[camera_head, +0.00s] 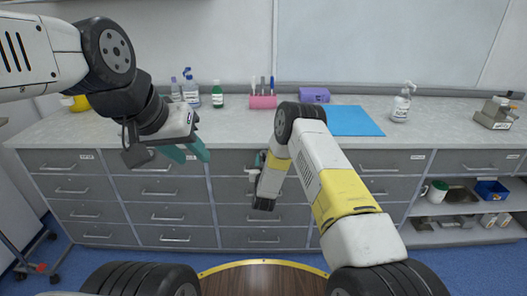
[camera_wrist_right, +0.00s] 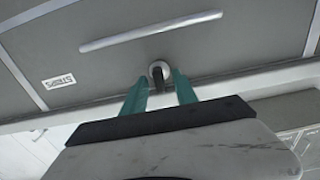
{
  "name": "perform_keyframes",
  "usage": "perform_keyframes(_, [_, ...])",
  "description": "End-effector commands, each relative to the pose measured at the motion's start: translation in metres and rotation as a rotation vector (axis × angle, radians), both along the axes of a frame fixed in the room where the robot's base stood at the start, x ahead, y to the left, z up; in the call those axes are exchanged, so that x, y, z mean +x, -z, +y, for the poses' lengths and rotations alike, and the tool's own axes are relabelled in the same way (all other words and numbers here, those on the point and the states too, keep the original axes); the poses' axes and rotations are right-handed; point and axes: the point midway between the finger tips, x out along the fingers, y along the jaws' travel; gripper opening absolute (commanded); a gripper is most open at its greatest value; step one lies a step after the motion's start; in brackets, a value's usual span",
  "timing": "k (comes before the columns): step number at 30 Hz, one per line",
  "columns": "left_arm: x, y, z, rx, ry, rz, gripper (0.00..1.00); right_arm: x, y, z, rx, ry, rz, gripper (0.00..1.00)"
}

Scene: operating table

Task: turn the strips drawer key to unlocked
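The strips drawer (camera_wrist_right: 215,45) fills the top of the right wrist view, with its label (camera_wrist_right: 58,82) at the left and a long bar handle (camera_wrist_right: 150,32). A round lock with a small dark key (camera_wrist_right: 158,74) sits at the drawer's edge. My right gripper (camera_wrist_right: 161,78) has its teal fingers on either side of the key, with gaps visible, so it looks open around it. In the head view the right gripper (camera_head: 261,159) is at the top middle drawers, largely hidden by my arm. My left gripper (camera_head: 188,152) is open and empty, in front of the counter.
The counter (camera_head: 235,129) holds bottles (camera_head: 191,92), a pink holder (camera_head: 263,102), a purple box (camera_head: 314,95), a blue sheet (camera_head: 354,121) and a dispenser bottle (camera_head: 401,106). Grey drawers line the front. Open shelves at the right hold a blue bin (camera_head: 491,190).

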Motion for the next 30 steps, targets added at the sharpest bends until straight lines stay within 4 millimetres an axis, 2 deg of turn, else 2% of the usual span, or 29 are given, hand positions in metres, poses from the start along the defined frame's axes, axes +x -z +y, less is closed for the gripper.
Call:
perform_keyframes(4, [0.0000,0.0000,0.0000,0.000,0.000,0.000,0.36,0.0125,-0.0003,0.0000,0.000,0.000,-0.001,0.35])
perform_keyframes(13, [0.0000,0.0000,0.0000,0.000,0.000,0.000,0.36,0.0151,-0.0003,0.0000,0.000,0.000,0.000,0.35])
perform_keyframes(18, [0.0000,0.0000,0.0000,0.000,0.000,0.000,0.36,0.0150,-0.0004,0.0000,0.000,0.000,0.000,0.01])
perform_keyframes(30, [0.0000,0.0000,0.0000,0.000,0.000,0.000,0.36,0.0149,-0.0003,-0.0005,0.025,0.001,0.001,0.00])
